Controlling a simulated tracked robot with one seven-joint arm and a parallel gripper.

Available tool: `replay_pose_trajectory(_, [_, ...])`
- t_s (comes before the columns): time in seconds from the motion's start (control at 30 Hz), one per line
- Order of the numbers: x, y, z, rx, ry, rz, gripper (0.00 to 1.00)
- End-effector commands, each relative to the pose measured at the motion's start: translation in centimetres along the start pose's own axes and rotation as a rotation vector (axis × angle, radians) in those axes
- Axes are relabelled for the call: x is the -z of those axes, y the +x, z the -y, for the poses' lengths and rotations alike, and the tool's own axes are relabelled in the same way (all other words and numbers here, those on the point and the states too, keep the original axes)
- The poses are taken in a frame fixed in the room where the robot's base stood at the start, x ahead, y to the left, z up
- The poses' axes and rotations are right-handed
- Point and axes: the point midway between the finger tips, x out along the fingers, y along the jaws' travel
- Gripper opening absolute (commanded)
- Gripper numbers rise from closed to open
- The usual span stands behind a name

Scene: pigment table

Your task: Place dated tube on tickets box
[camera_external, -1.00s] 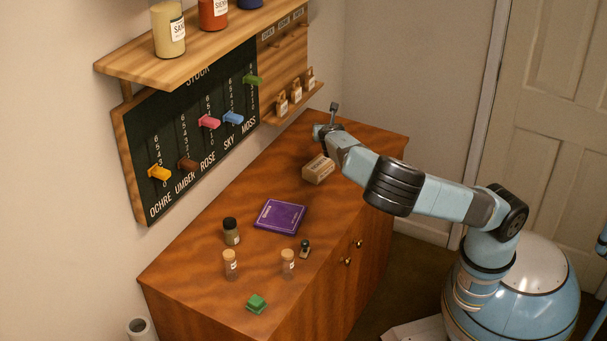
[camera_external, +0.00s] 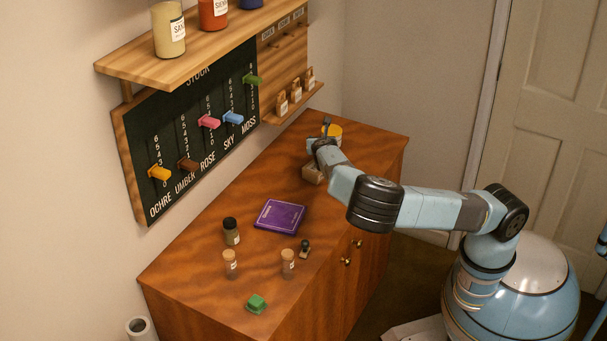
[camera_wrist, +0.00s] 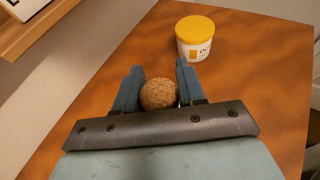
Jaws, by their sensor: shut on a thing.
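In the wrist view my gripper (camera_wrist: 158,88) is shut on a tube, of which only the round cork top (camera_wrist: 159,94) shows between the two blue fingers. The tube's body and any date on it are hidden. Two other corked tubes stand upright near the front, one on the left (camera_external: 231,264) and one on the right (camera_external: 288,263).
A yellow-lidded jar (camera_external: 335,130) stands behind my gripper; it also shows in the wrist view (camera_wrist: 195,38). The stock board (camera_external: 205,135) hangs on the wall.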

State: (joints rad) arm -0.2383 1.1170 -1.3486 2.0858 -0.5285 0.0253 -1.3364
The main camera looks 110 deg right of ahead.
Motion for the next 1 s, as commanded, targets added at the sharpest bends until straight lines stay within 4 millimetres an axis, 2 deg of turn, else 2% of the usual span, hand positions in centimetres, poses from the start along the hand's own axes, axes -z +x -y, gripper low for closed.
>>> replay_pose_trajectory(0.03, [0.1, 0.0, 0.0, 0.000, -0.001, 0.000, 0.41])
replay_pose_trajectory(0.3, [0.0, 0.0, 0.0, 0.000, 0.000, 0.000, 0.65])
replay_pose_trajectory(0.63, [0.0, -0.5, 0.0, -0.001, 0.000, 0.000, 0.65])
replay_pose_trajectory(0.77, [0.0, -1.9, -0.1, -0.002, -0.001, 0.000, 0.65])
replay_pose_trajectory(1.0, [0.0, -6.0, -0.1, -0.003, 0.000, -0.001, 0.65])
